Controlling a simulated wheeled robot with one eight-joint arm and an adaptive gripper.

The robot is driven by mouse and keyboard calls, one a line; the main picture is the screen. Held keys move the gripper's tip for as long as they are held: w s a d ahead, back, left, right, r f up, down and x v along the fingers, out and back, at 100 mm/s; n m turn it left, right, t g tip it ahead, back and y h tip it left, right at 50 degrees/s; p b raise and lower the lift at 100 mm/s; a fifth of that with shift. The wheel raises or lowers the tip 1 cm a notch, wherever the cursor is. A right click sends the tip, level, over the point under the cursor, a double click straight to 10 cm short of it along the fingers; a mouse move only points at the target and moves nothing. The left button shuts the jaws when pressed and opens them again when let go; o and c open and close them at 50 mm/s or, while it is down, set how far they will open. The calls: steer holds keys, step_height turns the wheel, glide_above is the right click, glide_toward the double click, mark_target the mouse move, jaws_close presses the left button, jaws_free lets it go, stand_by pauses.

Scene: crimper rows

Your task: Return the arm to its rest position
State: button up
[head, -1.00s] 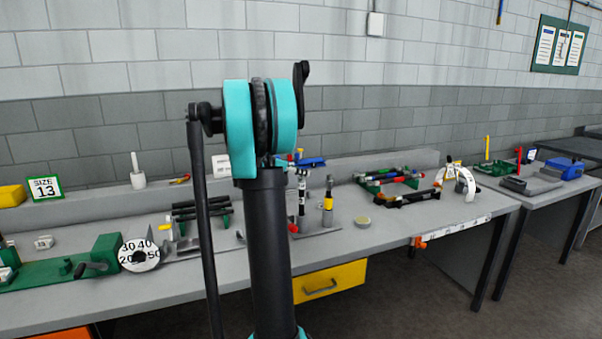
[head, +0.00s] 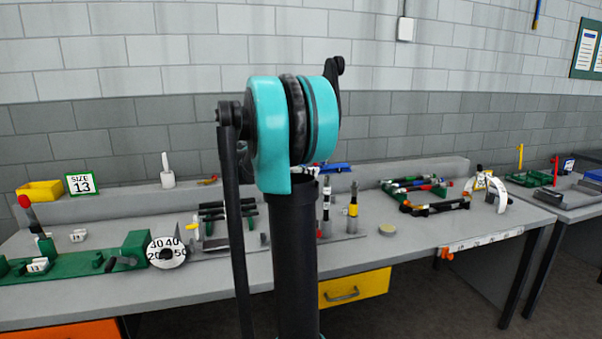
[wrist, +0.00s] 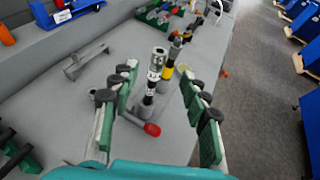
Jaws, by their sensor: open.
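My arm rises in the middle of the head view, with a teal joint at its top; my gripper does not show there. In the wrist view my gripper (wrist: 160,105) is open, its two green-padded fingers spread apart with no object held. Beyond and between the fingers stands an upright silver and black tool (wrist: 154,75) on the grey bench. A red-ended handle (wrist: 151,129) lies low at its foot. A yellow-banded upright tool (wrist: 170,62) stands just behind. Whether the fingers touch anything is not clear, but a gap shows around the silver tool.
A yellow drawer (head: 352,288) hangs below. Blue bins (wrist: 305,40) stand across the open floor.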

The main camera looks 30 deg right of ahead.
steer(key=s+a+f+m+t+y, duration=0.1)
steer(key=s+a+f+m+y, duration=0.5)
steer(key=s+a+f+m, duration=0.4)
steer(key=s+a+f+m+y, duration=0.7)
steer(key=s+a+f+m, duration=0.3)
steer(key=s+a+f, duration=0.6)
steer(key=a+f, duration=0.2)
steer(key=a, duration=0.4)
steer(key=shift+s+f+t, duration=0.2)
steer(key=shift+f+t, duration=0.15)
steer(key=shift+t, duration=0.05)
steer(key=shift+a, duration=0.1)
